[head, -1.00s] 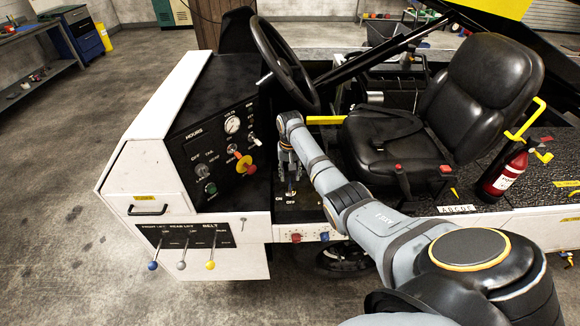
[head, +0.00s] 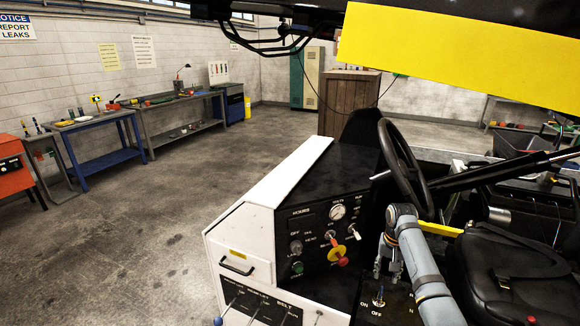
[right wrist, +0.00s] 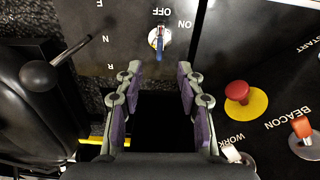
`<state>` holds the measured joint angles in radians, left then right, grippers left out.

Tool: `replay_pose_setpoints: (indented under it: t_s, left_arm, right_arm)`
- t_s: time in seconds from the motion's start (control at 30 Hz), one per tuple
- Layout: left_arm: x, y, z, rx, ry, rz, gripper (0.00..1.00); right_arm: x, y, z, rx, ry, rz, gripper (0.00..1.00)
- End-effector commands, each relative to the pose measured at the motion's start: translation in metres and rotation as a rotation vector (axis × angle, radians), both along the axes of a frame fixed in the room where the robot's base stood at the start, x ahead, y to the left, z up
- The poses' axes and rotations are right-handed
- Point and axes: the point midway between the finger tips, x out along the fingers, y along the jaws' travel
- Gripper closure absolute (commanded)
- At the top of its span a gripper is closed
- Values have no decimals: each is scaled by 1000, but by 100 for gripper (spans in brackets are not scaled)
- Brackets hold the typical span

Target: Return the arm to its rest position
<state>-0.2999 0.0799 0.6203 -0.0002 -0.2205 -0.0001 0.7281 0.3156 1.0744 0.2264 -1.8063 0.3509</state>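My right arm reaches in from the lower right in the head view. Its gripper (head: 388,270) points down above the ON/OFF switch (head: 379,301) on the loader's black panel, beside the steering wheel (head: 402,165). In the right wrist view the gripper (right wrist: 158,74) is open, with its two purple-padded fingers apart and nothing between them. The blue-tipped ON/OFF switch (right wrist: 159,42) shows just beyond the fingertips, apart from them. My left gripper is not in view.
The dashboard has a red knob on a yellow disc (right wrist: 238,92) and an orange beacon switch (right wrist: 302,128). A black lever knob (right wrist: 39,76) stands left of the gripper. The black seat (head: 510,270) is at the right. The floor (head: 130,240) at the left is clear.

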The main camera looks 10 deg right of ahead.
Motion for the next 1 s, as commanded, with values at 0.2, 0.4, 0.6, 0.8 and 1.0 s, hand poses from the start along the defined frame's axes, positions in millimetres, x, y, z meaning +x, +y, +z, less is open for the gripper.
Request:
replay_pose_setpoints:
  t_s: [0.2, 0.4, 0.6, 0.8, 1.0]
  left_arm:
    - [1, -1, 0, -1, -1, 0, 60]
    - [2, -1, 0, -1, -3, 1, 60]
    - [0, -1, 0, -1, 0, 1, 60]
    - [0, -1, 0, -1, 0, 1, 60]
    - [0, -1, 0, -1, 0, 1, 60]
  right_arm:
    - [-74, 46, -71, -84, -60, 227, 62]
    - [-159, 88, -88, -123, -144, 412, 62]
    - [-215, 109, -77, -135, -199, 500, 62]
    - [-255, 122, -58, -145, -241, 552, 62]
    - [-286, 129, -36, -155, -275, 587, 62]
